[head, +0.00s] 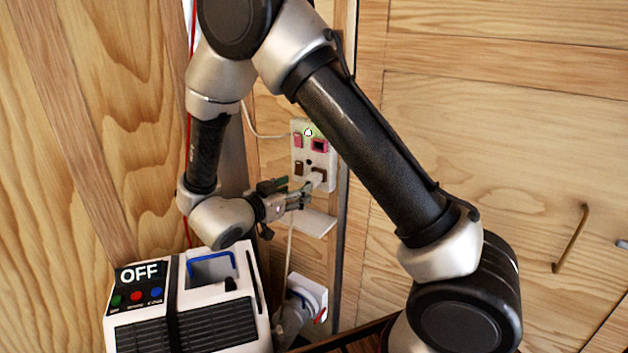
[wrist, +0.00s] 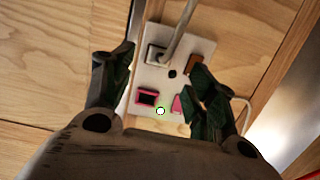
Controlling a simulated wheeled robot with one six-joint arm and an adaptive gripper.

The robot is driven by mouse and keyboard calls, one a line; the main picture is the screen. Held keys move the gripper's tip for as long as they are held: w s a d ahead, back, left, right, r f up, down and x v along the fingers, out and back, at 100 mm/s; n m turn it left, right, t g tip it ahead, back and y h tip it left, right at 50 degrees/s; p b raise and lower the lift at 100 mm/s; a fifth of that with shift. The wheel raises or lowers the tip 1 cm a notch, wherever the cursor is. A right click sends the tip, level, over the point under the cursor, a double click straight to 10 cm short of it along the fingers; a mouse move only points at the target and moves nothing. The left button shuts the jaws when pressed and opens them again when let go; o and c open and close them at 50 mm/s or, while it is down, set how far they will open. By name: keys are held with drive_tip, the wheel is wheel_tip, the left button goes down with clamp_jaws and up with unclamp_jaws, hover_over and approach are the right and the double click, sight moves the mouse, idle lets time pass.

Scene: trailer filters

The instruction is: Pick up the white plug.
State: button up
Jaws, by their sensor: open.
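The white plug (head: 317,178) sits in the lower right of a white socket panel (head: 299,153) on the wooden wall, partly behind my gripper. In the wrist view the plug (wrist: 158,56) is at the upper left of the panel (wrist: 150,78), with a pale cord (wrist: 182,25) running up from it. My gripper (head: 297,191) is open just in front of the panel's lower part. In the wrist view the two dark fingers of my gripper (wrist: 162,64) are apart, one on either side of the plug. No contact with it shows.
A white box marked OFF (head: 139,272) stands below my wrist. A small white ledge (head: 315,222) is under the panel, and a white fitting (head: 308,289) is lower down. A metal handle (head: 570,240) is at right.

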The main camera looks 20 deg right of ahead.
sight(309, 179)
drive_tip(key=x, duration=0.2)
drive_tip(key=r+x, duration=0.1)
drive_tip(key=x, duration=0.5)
drive_tip(key=shift+r, duration=0.15)
drive_tip(key=c, duration=1.2)
